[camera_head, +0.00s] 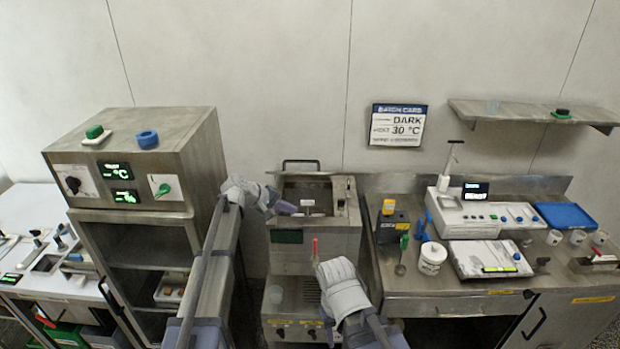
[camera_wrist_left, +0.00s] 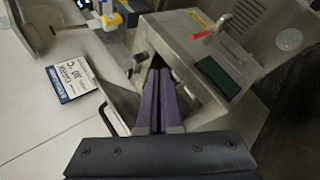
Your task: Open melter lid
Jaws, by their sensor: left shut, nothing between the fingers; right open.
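The melter (camera_head: 315,240) is a steel box in the middle of the head view, with a dark green display on its front. Its lid (camera_head: 301,183) stands raised at the back, its black handle (camera_head: 300,162) along the top edge, and the tank opening shows. The handle also shows in the left wrist view (camera_wrist_left: 110,122). My left gripper (camera_head: 291,208) is shut and empty at the left of the opening; its purple fingers lie together in the left wrist view (camera_wrist_left: 160,95). My right gripper (camera_head: 335,272) is open in front of the melter, its fingers mostly hidden.
A red-handled lever (camera_head: 315,248) rises at the melter's front, close to my right gripper. A steel cabinet (camera_head: 150,155) stands at the left. A bench (camera_head: 450,305) with a scale, a white tub and cups is at the right. A batch card (camera_head: 397,125) hangs behind.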

